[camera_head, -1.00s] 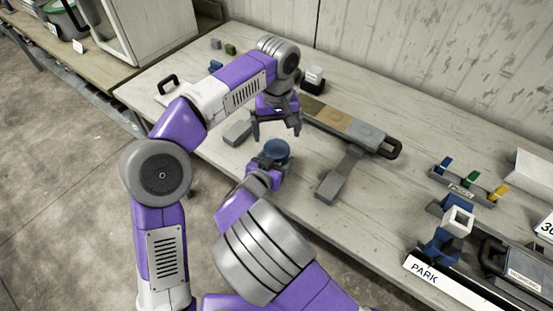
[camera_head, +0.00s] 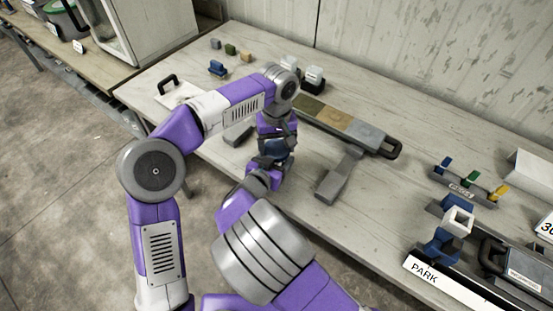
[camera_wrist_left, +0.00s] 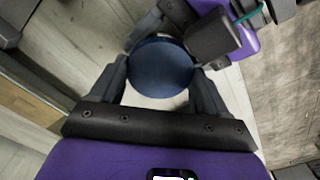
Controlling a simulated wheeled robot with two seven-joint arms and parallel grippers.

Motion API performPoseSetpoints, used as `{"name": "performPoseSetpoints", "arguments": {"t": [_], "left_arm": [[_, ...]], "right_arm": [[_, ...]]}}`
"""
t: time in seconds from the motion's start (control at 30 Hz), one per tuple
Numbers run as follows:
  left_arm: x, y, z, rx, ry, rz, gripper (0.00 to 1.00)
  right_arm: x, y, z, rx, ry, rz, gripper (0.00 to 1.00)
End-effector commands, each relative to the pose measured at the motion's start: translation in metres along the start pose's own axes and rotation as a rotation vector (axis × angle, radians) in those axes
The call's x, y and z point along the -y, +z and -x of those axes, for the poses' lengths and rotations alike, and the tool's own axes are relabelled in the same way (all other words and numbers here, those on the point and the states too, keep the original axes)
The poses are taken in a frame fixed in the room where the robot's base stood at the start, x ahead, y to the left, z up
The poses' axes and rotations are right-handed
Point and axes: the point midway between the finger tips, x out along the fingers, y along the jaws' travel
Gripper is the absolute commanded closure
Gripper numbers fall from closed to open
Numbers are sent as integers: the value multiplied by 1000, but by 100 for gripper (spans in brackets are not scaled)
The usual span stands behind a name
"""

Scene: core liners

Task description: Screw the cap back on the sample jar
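A round dark blue top (camera_wrist_left: 160,68), which I take to be the sample jar with its cap, fills the middle of the left wrist view. In the head view the blue (camera_head: 277,147) shows only in part between my grippers. My left gripper (camera_head: 277,152) points down over it from above. Its two fingers stand on either side of the blue disc, against or very near its rim; contact is unclear. My right gripper (camera_wrist_left: 190,35) comes in from the side, low at the jar, and appears to hold it. The jar body is mostly hidden.
A grey bar with coloured panels (camera_head: 341,123) and a handle lies behind and right of my grippers. A grey block (camera_head: 238,134) lies to the left. Small coloured blocks (camera_head: 230,49) stand farther back. A PARK tray (camera_head: 440,277) is at front right.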

Motion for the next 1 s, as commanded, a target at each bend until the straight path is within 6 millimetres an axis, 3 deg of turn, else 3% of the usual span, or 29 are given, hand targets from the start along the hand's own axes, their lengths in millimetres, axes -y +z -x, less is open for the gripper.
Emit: {"name": "performPoseSetpoints", "arguments": {"t": [0.03, 0.17, 0.37, 1.0], "left_arm": [[0, 0, 0, 0, 1, 0, 42], [0, 0, 0, -1, 1, 0, 61], [0, 0, 0, -1, 1, -84, 62], [-1, 0, 0, -2, 1, -1237, 62]], "right_arm": [[0, 0, 0, 0, -1, 0, 100], [0, 0, 0, 0, -1, 0, 100], [1, 0, 0, 0, -2, 0, 100], [1, 0, 0, 1, -2, 1, 100]]}}
